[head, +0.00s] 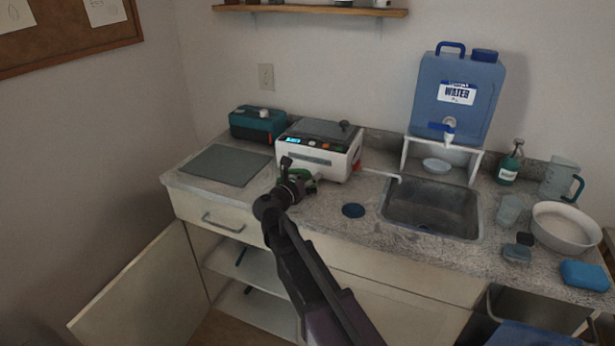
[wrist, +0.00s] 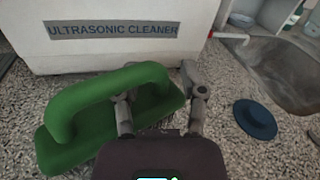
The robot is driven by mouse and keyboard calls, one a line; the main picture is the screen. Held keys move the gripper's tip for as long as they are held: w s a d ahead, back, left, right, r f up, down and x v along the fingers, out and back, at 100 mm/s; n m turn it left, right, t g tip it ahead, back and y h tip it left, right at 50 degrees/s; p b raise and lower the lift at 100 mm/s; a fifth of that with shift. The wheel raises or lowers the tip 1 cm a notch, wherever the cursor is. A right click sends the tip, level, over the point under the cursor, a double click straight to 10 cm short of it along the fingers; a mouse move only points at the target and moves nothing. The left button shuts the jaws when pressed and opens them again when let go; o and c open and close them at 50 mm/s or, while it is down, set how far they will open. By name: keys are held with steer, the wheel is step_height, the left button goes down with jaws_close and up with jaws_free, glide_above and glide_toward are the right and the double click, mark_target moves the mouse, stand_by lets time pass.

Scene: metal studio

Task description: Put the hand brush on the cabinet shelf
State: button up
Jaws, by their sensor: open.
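The green hand brush (wrist: 75,122) lies on the speckled counter in front of the ultrasonic cleaner, its arched handle upward. In the head view the brush (head: 312,178) is partly hidden behind my gripper (head: 290,182). In the wrist view my open gripper (wrist: 160,90) has its fingers spread at the right end of the brush. Part of the brush shows between them; I cannot tell whether they touch it. The cabinet shelf (head: 265,272) is below the counter at left, inside an open cabinet whose door (head: 140,295) is swung out. My arm hides its right part.
The white ultrasonic cleaner (head: 318,150) stands directly behind the brush. A dark blue disc (head: 353,210) lies to the right, beside the sink (head: 432,205). A grey mat (head: 226,165) lies at left. A drawer (head: 220,218) is closed above the open cabinet.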

steer(key=shift+s+r, duration=0.1)
steer(key=shift+s, duration=0.05)
steer(key=v, duration=1.1)
steer(key=shift+s+a, duration=0.3)
steer(key=shift+s, duration=0.15)
